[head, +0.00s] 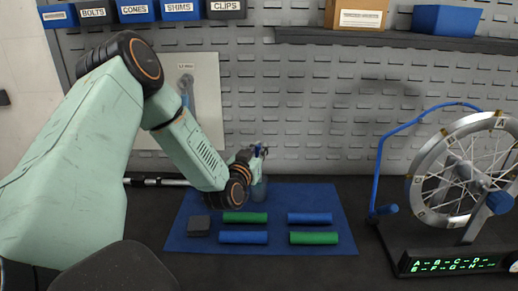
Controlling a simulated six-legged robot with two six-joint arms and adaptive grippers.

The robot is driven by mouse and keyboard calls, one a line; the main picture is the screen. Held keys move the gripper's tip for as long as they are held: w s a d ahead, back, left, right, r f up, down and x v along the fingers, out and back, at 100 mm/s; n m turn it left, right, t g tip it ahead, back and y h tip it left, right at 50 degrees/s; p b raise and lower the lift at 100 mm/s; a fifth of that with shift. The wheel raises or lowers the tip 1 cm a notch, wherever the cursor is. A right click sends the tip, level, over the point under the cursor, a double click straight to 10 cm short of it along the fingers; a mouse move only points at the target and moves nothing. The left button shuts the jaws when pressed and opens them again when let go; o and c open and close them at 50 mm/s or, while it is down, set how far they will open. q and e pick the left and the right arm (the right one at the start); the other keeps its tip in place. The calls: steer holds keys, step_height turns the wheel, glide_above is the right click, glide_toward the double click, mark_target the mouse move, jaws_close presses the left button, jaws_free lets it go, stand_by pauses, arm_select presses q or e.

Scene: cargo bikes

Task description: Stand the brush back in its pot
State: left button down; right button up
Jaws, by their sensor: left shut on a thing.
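My left gripper (260,155) is over the back of the blue mat (182,238), at the end of my pale green arm. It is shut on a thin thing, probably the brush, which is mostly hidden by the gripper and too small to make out. My right gripper is not in view.
A wheel stand (452,252) with a spoked wheel (466,170) is at the right. Labelled bins line the wall above.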

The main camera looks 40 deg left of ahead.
arm_select(q)
steer(key=shift+w+a+f, duration=0.1)
steer(key=shift+f, duration=0.4)
steer(key=shift+r, duration=0.1)
steer(key=c, duration=1.7)
jaws_free()
steer(key=o, duration=0.5)
steer(key=shift+s, duration=0.2)
